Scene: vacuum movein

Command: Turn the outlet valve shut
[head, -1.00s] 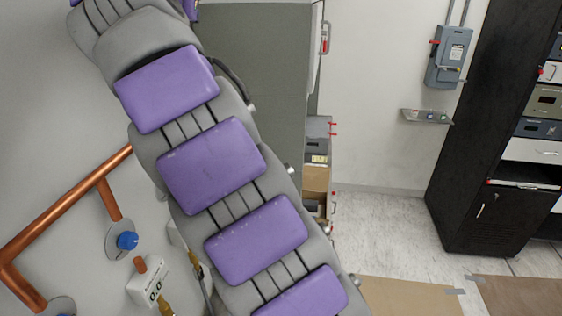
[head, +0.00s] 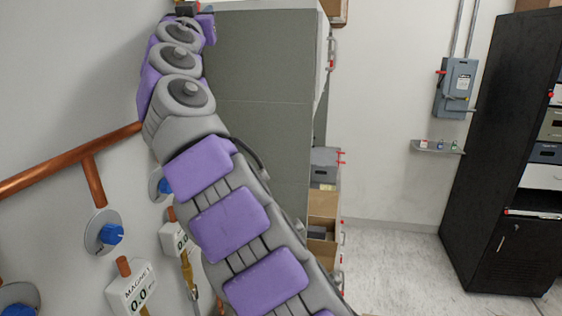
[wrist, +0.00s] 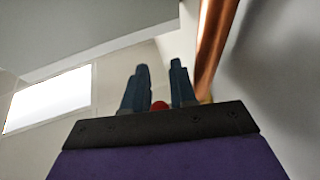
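My gripper (wrist: 160,68) shows in the wrist view as two dark fingers standing apart with nothing held between them. A small red thing (wrist: 159,106) shows low between the fingers, partly hidden by the gripper body; I cannot tell whether it is the outlet valve. In the head view, round blue-knobbed valves sit on the left wall: one (head: 112,235) below a copper branch, one (head: 18,300) at the lower left corner, and one (head: 165,186) partly behind my arm. No label marks any as the outlet. My arm's end is high at the top, above these knobs.
A copper pipe (head: 70,160) runs along the left wall and also shows in the wrist view (wrist: 212,45). White gauge boxes (head: 132,290) sit below the knobs. A grey cabinet (head: 258,110) stands behind my arm. A black rack (head: 500,150) is at right; floor between is clear.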

